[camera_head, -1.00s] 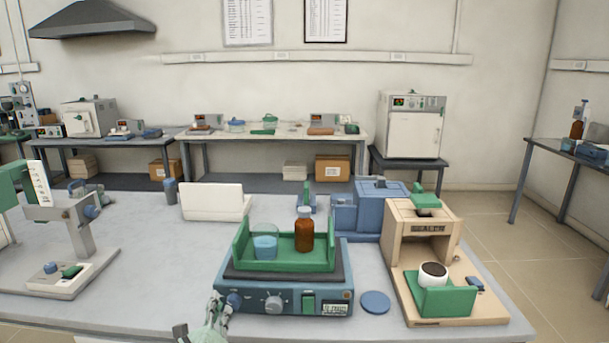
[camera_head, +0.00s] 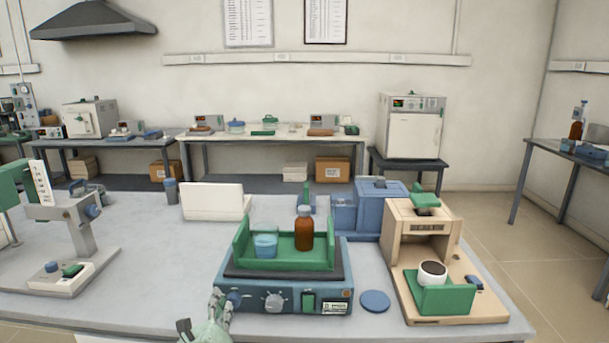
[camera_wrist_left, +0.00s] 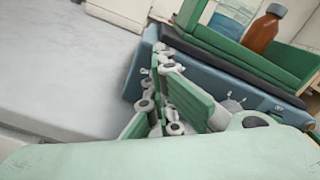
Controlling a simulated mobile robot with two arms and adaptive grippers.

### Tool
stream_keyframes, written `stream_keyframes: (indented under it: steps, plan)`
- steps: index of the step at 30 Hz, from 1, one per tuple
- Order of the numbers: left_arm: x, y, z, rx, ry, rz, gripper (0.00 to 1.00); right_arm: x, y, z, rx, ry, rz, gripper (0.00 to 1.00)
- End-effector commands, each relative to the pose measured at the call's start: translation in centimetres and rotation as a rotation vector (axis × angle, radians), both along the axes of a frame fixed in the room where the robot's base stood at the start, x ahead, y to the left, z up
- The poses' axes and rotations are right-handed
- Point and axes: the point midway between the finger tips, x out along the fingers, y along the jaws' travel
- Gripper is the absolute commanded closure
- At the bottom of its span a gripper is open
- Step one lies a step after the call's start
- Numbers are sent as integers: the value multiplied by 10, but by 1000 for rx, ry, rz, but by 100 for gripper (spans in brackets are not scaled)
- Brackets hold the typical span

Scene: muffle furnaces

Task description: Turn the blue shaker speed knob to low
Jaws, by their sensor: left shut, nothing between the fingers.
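The blue shaker (camera_head: 330,276) stands at the front of the near table. Its front panel has a grey dial knob (camera_head: 274,302) with tick marks in the middle, a small blue knob (camera_head: 235,299) at its left end and a green switch (camera_head: 308,302). My left gripper (camera_head: 217,297) is shut and empty at the panel's left end, close beside the blue knob; I cannot tell whether they touch. In the left wrist view, the shut fingers (camera_wrist_left: 168,92) lie in front of the shaker body (camera_wrist_left: 150,62) and hide part of its panel. My right gripper is out of view.
The shaker's green tray (camera_head: 325,262) carries a beaker (camera_head: 265,246) of blue liquid and a brown bottle (camera_head: 304,230). A blue disc (camera_head: 375,301) and a beige device (camera_head: 425,250) are to the right. The tabletop (camera_head: 150,240) left of the shaker is mostly clear.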

Motion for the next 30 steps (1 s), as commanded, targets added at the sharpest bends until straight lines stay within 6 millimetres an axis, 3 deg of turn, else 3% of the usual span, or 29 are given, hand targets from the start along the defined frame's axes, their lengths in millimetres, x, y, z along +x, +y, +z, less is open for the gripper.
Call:
stream_keyframes:
  steps: [30]
  plan:
    - [0,-11,8,1,1,3,100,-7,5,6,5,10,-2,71]
